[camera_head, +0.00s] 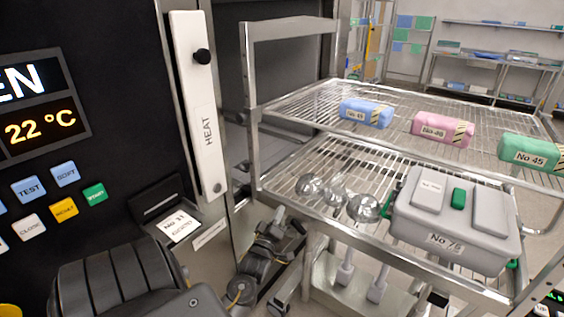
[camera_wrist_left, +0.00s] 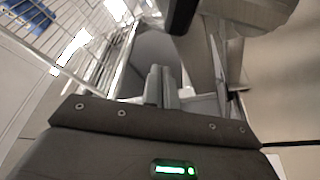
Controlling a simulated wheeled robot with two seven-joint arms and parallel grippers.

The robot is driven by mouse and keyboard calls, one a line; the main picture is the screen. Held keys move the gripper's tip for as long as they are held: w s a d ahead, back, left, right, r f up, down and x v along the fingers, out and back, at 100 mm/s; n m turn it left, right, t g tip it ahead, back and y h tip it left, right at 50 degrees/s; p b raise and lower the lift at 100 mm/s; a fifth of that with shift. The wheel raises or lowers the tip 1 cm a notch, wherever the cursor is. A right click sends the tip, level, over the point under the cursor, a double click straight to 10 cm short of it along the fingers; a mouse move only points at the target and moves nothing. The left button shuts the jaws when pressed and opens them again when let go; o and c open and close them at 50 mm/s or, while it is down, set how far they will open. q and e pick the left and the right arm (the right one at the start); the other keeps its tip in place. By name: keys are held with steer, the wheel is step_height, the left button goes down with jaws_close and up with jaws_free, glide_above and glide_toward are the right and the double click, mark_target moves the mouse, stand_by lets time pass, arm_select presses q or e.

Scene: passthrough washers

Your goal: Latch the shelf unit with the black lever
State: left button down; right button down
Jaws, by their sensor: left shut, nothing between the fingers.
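The shelf unit (camera_head: 291,30) is a metal frame with wire shelves, standing against the black washer front at the right in the head view. My left gripper (camera_head: 279,217) is low beside its near left post, partly hidden among its own dark links. In the left wrist view its two grey fingers (camera_wrist_left: 160,77) are together and empty. A black rounded piece (camera_wrist_left: 183,14) shows beyond the fingertips, apart from them in the picture; I cannot tell whether it is the black lever. I cannot make out the lever in the head view. My right gripper is not in view.
Blue (camera_head: 366,113), pink (camera_head: 442,130) and green (camera_head: 530,152) packs lie on the upper shelf. A grey case (camera_head: 455,220) and glassy round items (camera_head: 363,208) occupy the lower shelf.

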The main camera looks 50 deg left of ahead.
arm_select(q)
steer(key=b+v, duration=0.3)
steer(key=v, duration=0.7)
steer(key=shift+d+r, duration=0.1)
steer(key=shift+d, duration=0.05)
